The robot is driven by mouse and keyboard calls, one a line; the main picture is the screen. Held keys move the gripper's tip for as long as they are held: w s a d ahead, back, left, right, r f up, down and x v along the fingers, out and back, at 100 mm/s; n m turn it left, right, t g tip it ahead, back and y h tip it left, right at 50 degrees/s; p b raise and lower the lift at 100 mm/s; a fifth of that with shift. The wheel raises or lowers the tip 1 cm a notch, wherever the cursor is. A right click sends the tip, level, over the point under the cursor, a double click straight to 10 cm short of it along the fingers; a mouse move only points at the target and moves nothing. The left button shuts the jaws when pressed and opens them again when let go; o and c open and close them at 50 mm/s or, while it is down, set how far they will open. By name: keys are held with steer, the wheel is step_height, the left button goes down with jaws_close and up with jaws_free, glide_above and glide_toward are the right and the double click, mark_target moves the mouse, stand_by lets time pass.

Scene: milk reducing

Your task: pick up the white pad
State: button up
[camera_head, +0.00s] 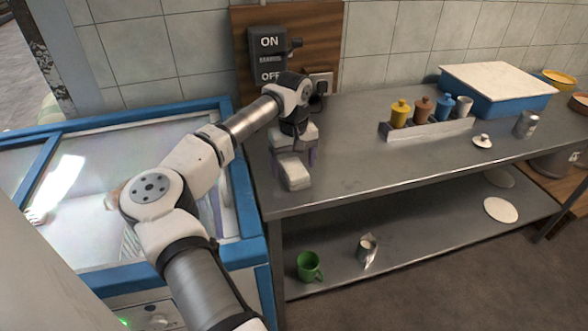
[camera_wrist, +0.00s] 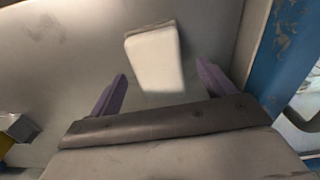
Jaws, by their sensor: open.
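The white pad (camera_head: 294,176) is a pale rectangular block on the left end of the steel counter (camera_head: 350,165). In the wrist view the white pad (camera_wrist: 155,62) lies ahead of my gripper, slightly tilted, with its darker end edge at the top. My gripper (camera_head: 294,163) points down at the pad from above. Its two purple fingers are spread, and in the wrist view my gripper (camera_wrist: 162,72) has one finger on each side of the pad's near part. I cannot tell whether the fingers touch it.
A rack (camera_head: 430,128) with coloured canisters and a blue box (camera_head: 497,92) stand farther right. A blue-framed glass-topped cabinet (camera_head: 245,200) adjoins the counter's left end. A switch panel (camera_head: 268,50) is on the wall behind. A green mug (camera_head: 309,267) and a metal jug (camera_head: 367,249) stand on the lower shelf.

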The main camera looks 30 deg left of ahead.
mark_target(293, 166)
steer(key=shift+f, duration=1)
steer(key=c, duration=1.1)
steer(key=shift+r, duration=0.1)
step_height(293, 166, up, 20)
steer(key=b, duration=0.3)
steer(key=o, duration=0.5)
steer(key=shift+c, duration=0.2)
steer(key=c, duration=0.3)
